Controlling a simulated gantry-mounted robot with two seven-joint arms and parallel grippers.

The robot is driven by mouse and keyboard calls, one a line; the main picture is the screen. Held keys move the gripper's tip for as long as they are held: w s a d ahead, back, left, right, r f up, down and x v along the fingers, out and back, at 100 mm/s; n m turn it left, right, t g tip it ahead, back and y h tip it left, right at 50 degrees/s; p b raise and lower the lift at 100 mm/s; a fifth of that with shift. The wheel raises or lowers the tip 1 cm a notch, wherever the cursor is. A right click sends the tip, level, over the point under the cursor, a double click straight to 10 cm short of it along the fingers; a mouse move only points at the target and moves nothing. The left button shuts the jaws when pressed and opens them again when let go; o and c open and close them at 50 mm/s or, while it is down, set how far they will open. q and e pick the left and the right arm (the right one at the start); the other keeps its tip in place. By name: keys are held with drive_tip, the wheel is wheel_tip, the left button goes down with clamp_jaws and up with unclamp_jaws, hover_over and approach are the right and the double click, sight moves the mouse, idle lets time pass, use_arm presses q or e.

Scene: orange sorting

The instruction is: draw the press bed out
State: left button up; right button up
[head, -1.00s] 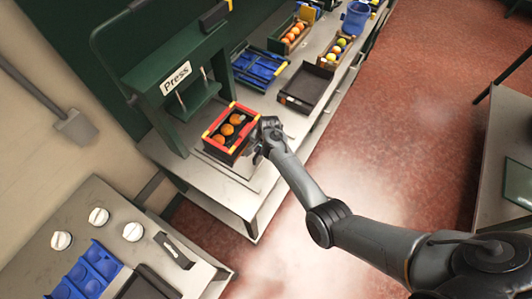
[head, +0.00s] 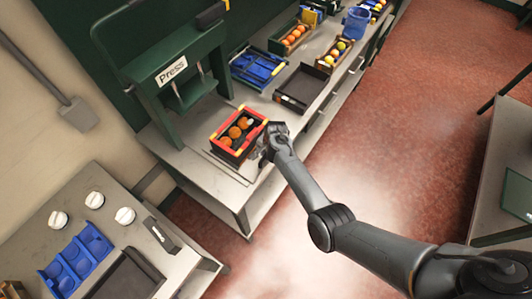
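The green press (head: 170,72) stands on the bench at the back left, with its sign facing me. A dark box with a red and yellow rim (head: 222,143) holds several orange fruits in front of the press, clear of its posts. It appears to sit on the press bed, whose edges I cannot make out clearly under it. My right gripper (head: 266,146) is at the box's right side, low by its edge. Its fingers are mostly hidden, but it moves together with the bed and box, so it appears shut on the bed. My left gripper is not in view.
A blue tray (head: 235,72), a dark empty tray (head: 303,104) and fruit crates (head: 326,66) stand farther along the bench. A blue bucket (head: 356,22) is at the far end. The floor right of the bench is clear.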

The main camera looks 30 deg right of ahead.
drive_tip(key=o, duration=0.4)
drive_tip(key=shift+s+d, duration=0.15)
drive_tip(key=shift+s, duration=0.05)
drive_tip(key=shift+r, duration=0.1)
drive_tip(key=shift+r, duration=0.25)
drive_tip(key=shift+s+d+r, duration=0.15)
drive_tip(key=shift+s+r, duration=0.15)
drive_tip(key=shift+r, duration=1.35)
drive_tip(key=shift+s+d+r, duration=0.1)
drive_tip(key=shift+s+r, duration=0.2)
drive_tip(key=shift+r, duration=1.35)
drive_tip(key=shift+s+d+r, duration=0.15)
drive_tip(key=shift+s+r, duration=0.15)
drive_tip(key=shift+r, duration=1.35)
